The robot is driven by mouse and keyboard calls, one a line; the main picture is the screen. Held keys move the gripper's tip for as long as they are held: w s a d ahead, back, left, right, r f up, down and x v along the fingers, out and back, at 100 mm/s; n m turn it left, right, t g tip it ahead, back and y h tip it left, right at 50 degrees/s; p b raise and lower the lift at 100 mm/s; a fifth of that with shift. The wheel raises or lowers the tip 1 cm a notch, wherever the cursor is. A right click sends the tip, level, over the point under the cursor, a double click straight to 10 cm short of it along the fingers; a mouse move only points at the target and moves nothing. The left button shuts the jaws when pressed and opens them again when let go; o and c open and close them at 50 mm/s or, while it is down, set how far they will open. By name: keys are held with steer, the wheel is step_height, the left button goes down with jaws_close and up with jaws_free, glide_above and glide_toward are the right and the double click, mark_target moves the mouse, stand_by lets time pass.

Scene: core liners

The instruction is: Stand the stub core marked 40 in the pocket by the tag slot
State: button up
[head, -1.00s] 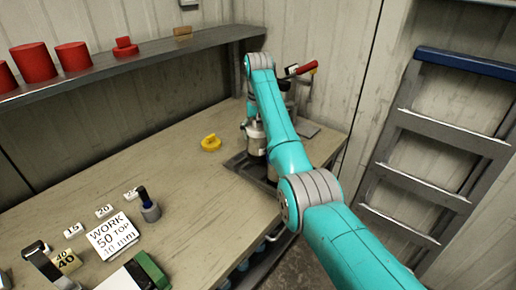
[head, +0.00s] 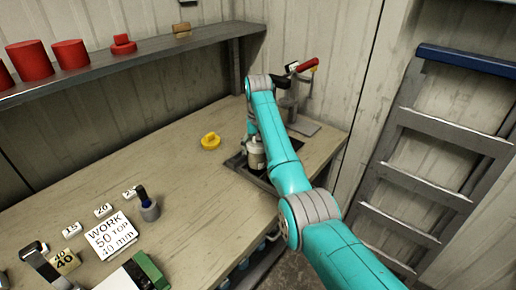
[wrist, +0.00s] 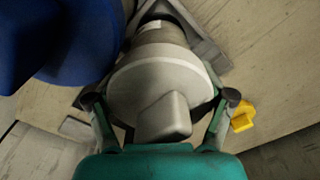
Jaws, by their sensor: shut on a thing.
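My gripper (wrist: 162,105) is shut on a grey, rounded cylinder (wrist: 160,80) with a blocky knob on its near end; one finger is on each side of it. In the head view the pale cylinder (head: 257,157) is at the end of my arm, over the dark tray (head: 236,163). I cannot read any mark on it, and cannot tell if it touches the tray. A cream block marked 40 (head: 66,262) is on the bench at lower left. I cannot make out the tag slot or its pocket.
A yellow ring-like piece (head: 210,141) lies left of the tray. A red-handled clamp (head: 300,90) stands behind it. A large blue object (wrist: 70,40) is close beside the cylinder. Mid-bench is clear.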

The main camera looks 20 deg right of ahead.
steer(key=o, duration=1.7)
steer(key=shift+f, duration=0.1)
step_height(320, 180, up, 12)
steer(key=shift+r, duration=0.15)
